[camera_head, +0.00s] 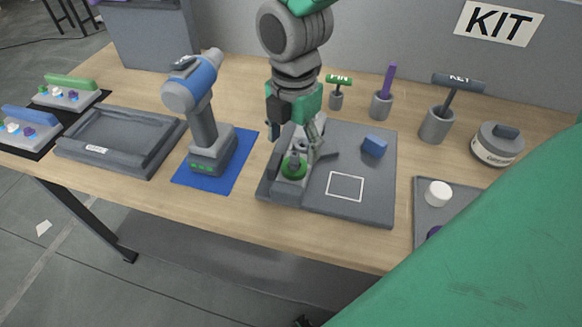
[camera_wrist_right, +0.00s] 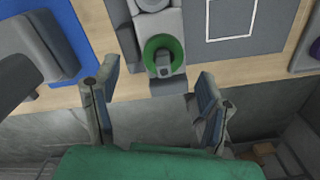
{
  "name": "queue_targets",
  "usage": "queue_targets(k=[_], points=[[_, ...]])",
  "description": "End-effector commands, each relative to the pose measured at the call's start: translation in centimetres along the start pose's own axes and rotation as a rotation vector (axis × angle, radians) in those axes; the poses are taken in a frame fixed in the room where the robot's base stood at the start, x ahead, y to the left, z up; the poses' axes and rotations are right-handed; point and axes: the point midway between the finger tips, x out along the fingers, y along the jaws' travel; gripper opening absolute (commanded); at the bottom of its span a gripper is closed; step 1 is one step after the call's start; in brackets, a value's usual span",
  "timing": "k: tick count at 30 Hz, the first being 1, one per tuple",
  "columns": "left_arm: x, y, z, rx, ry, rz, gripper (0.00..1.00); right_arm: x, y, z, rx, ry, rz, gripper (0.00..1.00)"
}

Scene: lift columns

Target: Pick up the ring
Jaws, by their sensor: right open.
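The green ring (camera_head: 294,167) sits around a grey post on the raised left part of the grey board (camera_head: 372,212). In the right wrist view the ring (camera_wrist_right: 152,45) lies flat around the post, ahead of and between the fingers. My right gripper (camera_head: 301,137) is over the left part of the board, close to the ring in the head view. In the right wrist view my right gripper (camera_wrist_right: 153,100) is open, its two fingers wide apart and empty. The ring is apart from both fingers there. My left gripper is not in view.
A blue block (camera_head: 374,146) and a white square outline lie on the board. A drill (camera_head: 204,110) stands on a blue mat (camera_head: 240,168) to the left. A grey tray (camera_head: 110,163) is far left.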

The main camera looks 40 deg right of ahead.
Motion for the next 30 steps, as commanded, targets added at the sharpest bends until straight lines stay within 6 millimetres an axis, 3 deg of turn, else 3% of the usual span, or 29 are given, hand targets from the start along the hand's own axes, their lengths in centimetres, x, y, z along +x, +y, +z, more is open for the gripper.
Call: queue_targets(k=[12,20,23,25,26,30], points=[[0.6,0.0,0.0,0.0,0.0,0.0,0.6,5.0,-0.2,-0.6,0.0,0.0,-0.002,0.66],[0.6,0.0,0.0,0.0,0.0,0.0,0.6,5.2,-0.2,-0.6,0.0,-0.001,0.001,0.66],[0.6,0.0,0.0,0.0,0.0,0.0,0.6,5.2,-0.2,-0.6,0.0,0.0,0.001,0.37],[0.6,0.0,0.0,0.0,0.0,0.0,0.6,5.2,-0.1,-0.6,0.0,0.0,0.001,0.13],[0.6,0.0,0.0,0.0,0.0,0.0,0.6,5.2,-0.1,-0.6,0.0,0.0,0.001,0.06],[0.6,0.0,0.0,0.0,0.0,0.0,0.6,5.2,-0.1,-0.6,0.001,0.0,0.001,0.06]])
